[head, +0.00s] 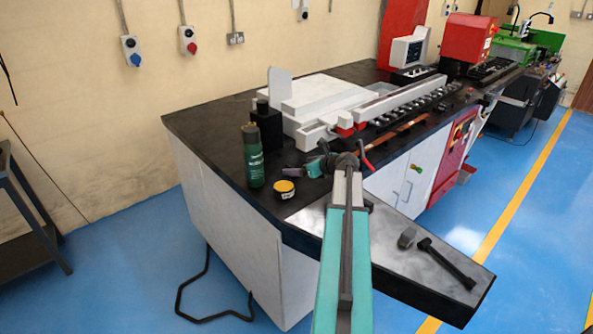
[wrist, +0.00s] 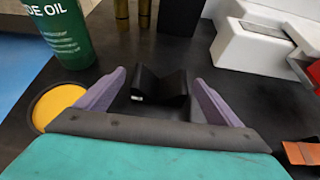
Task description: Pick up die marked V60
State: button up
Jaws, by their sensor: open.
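A black block with a V-shaped notch (wrist: 160,88) stands on the dark bench top. A small pale mark shows on its face, but I cannot read it as V60. My gripper (wrist: 160,80) is open, with its two purple fingers on either side of the block and gaps between them and it. In the head view my gripper (head: 306,169) is low over the bench near the yellow-lidded tin, and I cannot make out the block there.
A green oil bottle (wrist: 62,32) and a yellow-lidded tin (wrist: 58,106) stand close on the left. A white machine part (wrist: 262,38) is at the right, and an orange-brown piece (wrist: 300,151) is at lower right. Brass cylinders (wrist: 122,14) stand behind the block.

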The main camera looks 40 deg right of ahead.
jog(key=c, duration=2)
jog(key=shift+r, duration=0.1)
jog(key=shift+d+r, duration=0.1)
jog(key=shift+r, duration=0.1)
jog(key=shift+r+b, duration=0.75)
jog(key=shift+r, duration=0.8)
jog(key=s+d+b, duration=0.1)
jog(key=s, duration=0.4)
jog(key=s+d+r+b, duration=0.1)
jog(key=s+d, duration=0.1)
jog(key=s, duration=0.2)
jog(key=s+d+b, duration=0.2)
jog(key=s, duration=0.3)
jog(key=shift+s+r, duration=0.2)
jog(key=shift+s, duration=0.1)
jog(key=shift+s+d, duration=0.1)
jog(key=shift+s, duration=0.1)
